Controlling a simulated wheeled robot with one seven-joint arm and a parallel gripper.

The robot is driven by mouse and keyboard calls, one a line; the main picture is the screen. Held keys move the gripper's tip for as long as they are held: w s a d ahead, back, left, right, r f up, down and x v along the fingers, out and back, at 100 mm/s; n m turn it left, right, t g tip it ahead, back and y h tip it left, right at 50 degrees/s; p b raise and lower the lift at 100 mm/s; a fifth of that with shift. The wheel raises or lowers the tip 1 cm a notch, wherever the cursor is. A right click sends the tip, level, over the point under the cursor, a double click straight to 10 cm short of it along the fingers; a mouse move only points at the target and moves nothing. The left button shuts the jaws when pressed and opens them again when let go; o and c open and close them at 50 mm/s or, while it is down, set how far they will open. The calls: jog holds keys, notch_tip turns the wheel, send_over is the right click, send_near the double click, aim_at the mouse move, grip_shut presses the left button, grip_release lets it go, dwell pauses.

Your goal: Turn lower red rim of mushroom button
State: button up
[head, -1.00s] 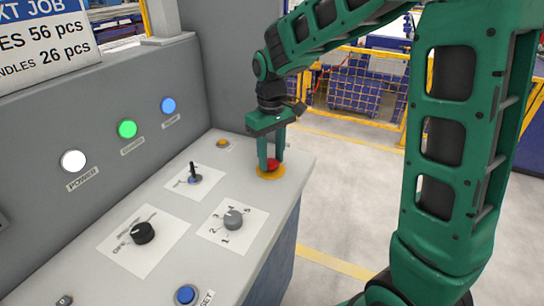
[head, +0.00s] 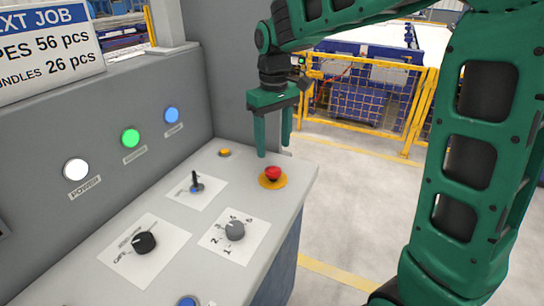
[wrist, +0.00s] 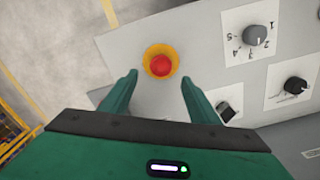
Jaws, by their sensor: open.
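The red mushroom button (head: 273,174) sits on a yellow round base (head: 266,183) near the right corner of the grey console top. My green gripper (head: 273,154) is above and behind the button, fingers pointing down, open and empty. In the wrist view the red button (wrist: 160,65) on its yellow ring (wrist: 173,54) lies ahead of and between the lines of the open fingertips (wrist: 159,76), clear of both. The button's lower rim is too small to make out in detail.
The console top (head: 205,263) also carries a grey rotary knob (head: 235,230), a black knob (head: 144,242), a small lever (head: 196,182) and a small yellow button (head: 224,152). A yellow fence (head: 400,110) stands behind. The floor right of the console is clear.

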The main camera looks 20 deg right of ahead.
jog(key=shift+r, duration=1.35)
jog(key=shift+d, duration=0.1)
jog(key=s+d+f+m, duration=0.2)
jog(key=s+d, duration=0.4)
jog(key=s, duration=0.3)
jog(key=s+d+f+m, duration=0.3)
jog(key=s+d+m, duration=0.2)
jog(key=s, duration=0.5)
jog(key=s+d+f+m, duration=0.3)
jog(key=s+d, duration=0.4)
jog(key=s, duration=0.3)
jog(key=shift+s+d+f, duration=0.15)
jog(key=shift+s+d, duration=0.05)
jog(key=shift+d, duration=0.15)
